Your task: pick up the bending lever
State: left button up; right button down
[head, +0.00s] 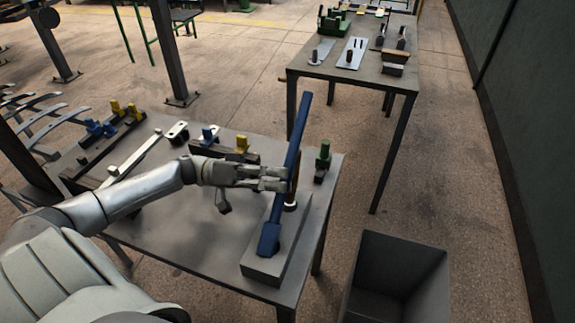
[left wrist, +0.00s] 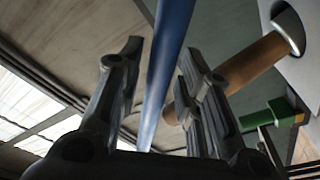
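The bending lever, a long blue bar (head: 300,125), leans up at a slant from a blue foot on a grey block (head: 262,265) at the right end of the near table. My left gripper (head: 280,178) is at the middle of the bar, coming from the left. In the left wrist view the bar (left wrist: 168,62) runs between the two spread fingers (left wrist: 150,85), with gaps visible on both sides. A brown wooden handle (left wrist: 240,70) with a metal collar is just beside the right finger. My right gripper is not in view.
On the near table (head: 190,235) stand a green clamp (head: 323,162) and several blue and yellow clamps at the back. A dark open bin (head: 398,280) is on the floor at the right. A second table (head: 345,70) with tools stands behind.

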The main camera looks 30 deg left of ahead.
pick_arm(q)
jog(key=shift+x, duration=0.95)
jog(key=shift+s, duration=0.1)
jog(key=shift+a, duration=0.1)
jog(key=shift+c, duration=0.3)
grip_shut()
jog(key=shift+r, duration=0.1)
